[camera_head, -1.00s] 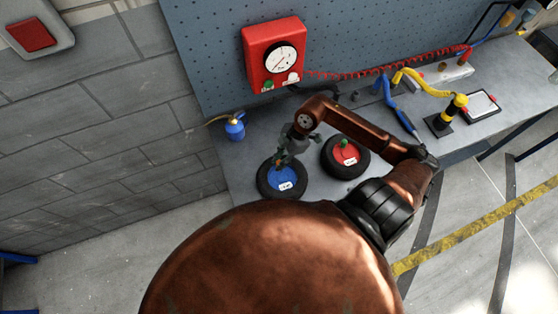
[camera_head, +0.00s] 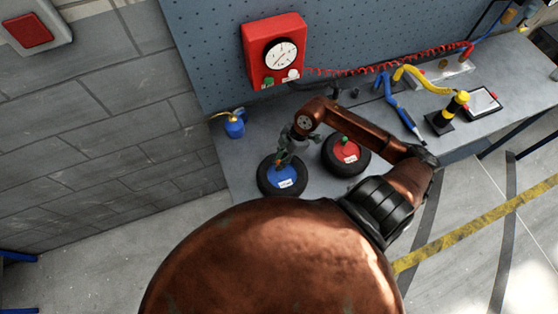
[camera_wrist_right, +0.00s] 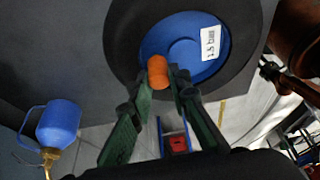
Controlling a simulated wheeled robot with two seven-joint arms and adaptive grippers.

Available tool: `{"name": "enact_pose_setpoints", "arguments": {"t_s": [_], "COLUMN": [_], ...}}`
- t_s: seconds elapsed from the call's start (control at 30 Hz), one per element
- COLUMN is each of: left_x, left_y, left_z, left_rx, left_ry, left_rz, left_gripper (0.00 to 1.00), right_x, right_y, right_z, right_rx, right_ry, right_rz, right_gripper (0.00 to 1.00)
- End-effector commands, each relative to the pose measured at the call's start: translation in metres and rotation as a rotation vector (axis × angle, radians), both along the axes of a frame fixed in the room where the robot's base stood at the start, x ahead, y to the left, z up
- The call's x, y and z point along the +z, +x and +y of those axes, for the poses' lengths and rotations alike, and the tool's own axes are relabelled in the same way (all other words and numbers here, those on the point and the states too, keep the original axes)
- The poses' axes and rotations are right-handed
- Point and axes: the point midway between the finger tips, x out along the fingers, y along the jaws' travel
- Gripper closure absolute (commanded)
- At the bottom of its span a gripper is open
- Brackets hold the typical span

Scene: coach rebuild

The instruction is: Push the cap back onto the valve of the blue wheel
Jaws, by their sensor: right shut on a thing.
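The blue wheel (camera_head: 283,181) lies flat on the bench, a black tyre around a blue hub with a white label. My right gripper (camera_wrist_right: 167,84) is shut on an orange cap (camera_wrist_right: 157,70), which overlaps the hub's edge in that view. In the head view my right gripper (camera_head: 284,157) is over the wheel's far part. The valve is hidden, and I cannot tell whether the cap touches it. My left gripper is not in view.
A red-hubbed wheel (camera_head: 346,155) lies just right of the blue one. A blue oil can (camera_head: 234,126) stands to the left. A red gauge box (camera_head: 274,51) hangs on the pegboard. Hoses and a tablet (camera_head: 484,104) are at the right.

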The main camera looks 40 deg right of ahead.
Motion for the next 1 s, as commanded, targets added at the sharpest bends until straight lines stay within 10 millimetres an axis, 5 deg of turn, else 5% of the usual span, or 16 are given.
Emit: {"name": "enact_pose_setpoints", "arguments": {"t_s": [0.1,0.13,0.4,0.77,1.0], "left_x": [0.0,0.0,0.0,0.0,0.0], "left_y": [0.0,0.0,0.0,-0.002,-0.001], "left_z": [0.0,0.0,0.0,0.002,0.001], "left_rx": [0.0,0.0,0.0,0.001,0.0], "left_ry": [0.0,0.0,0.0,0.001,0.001], "left_rz": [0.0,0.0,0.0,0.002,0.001], "left_gripper": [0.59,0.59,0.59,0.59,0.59], "right_x": [0.0,0.0,0.001,0.006,0.043], "right_y": [0.0,0.0,0.0,0.0,-0.005], "right_z": [0.0,0.0,0.0,-0.002,-0.018], "right_rx": [0.0,0.0,0.001,0.001,0.0], "right_ry": [0.0,0.0,0.0,0.0,-0.005], "right_rz": [0.0,0.0,0.0,-0.001,-0.002], "right_gripper": [0.96,0.81,0.63,0.63,0.63]}}
